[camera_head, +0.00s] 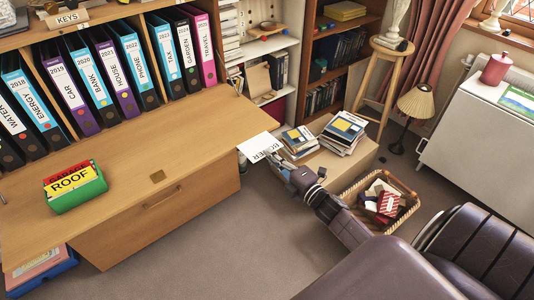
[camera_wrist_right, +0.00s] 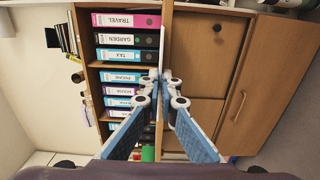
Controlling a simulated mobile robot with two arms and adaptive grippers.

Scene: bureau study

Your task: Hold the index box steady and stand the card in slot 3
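The index box (camera_head: 80,193) is green and stands on the desk board at the left in the head view. A yellow card reading ROOF stands in it, with a red card behind. My right gripper (camera_head: 279,156) is shut on a white card (camera_head: 259,148), far to the right of the box and beyond the board's right end. In the right wrist view the card (camera_wrist_right: 162,48) shows edge-on between the fingertips (camera_wrist_right: 163,76). The slot numbers cannot be read. My left gripper is not in view.
Several ring binders (camera_head: 113,75) stand on the shelf behind the desk board (camera_head: 170,155). Book stacks (camera_head: 342,131) stand on a low wooden unit near the gripper. A wicker basket (camera_head: 402,218) is on the floor.

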